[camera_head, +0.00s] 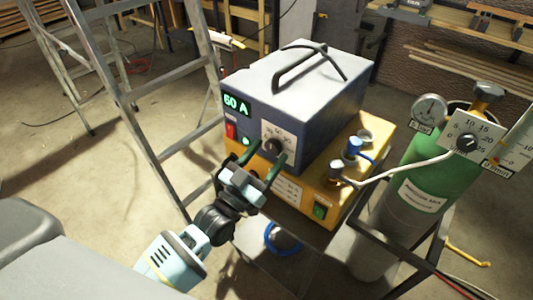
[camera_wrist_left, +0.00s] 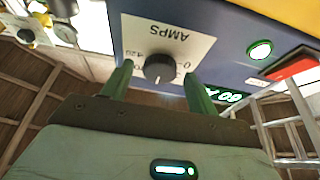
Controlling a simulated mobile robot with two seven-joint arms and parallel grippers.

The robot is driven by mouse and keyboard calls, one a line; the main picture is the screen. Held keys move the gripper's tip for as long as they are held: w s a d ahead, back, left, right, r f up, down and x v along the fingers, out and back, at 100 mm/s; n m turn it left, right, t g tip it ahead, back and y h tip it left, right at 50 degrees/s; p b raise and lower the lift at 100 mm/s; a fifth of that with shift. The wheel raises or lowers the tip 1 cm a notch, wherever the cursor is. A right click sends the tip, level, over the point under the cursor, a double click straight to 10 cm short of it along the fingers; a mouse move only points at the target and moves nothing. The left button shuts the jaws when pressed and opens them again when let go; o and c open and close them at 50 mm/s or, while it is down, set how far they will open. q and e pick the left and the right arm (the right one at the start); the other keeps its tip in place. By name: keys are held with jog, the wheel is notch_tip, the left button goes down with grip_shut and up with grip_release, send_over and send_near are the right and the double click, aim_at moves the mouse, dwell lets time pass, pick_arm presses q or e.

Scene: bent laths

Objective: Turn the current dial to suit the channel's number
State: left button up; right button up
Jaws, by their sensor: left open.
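The dark round current dial (camera_head: 275,147) sits on a pale plate on the front of the blue-grey welding machine (camera_head: 305,95). In the left wrist view the dial (camera_wrist_left: 158,68) shows upside down under the word AMPS. A green display (camera_head: 235,104) above it appears to read 60 A. My left gripper (camera_head: 261,162) is open, its two green fingers pointing at the front panel. In the left wrist view the dial appears between the fingertips (camera_wrist_left: 156,80), with a gap on both sides; contact cannot be told. My right gripper is not in view.
A red switch (camera_head: 231,130) and green lamp (camera_head: 245,141) sit left of the dial. The machine stands on a yellow unit (camera_head: 345,165) with hose fittings. A green gas cylinder (camera_head: 430,185) with gauges stands right, a metal ladder (camera_head: 150,120) left.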

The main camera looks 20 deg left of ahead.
pick_arm(q)
jog(key=shift+w+d, duration=0.1)
jog(key=shift+w, duration=0.1)
jog(key=c, duration=1)
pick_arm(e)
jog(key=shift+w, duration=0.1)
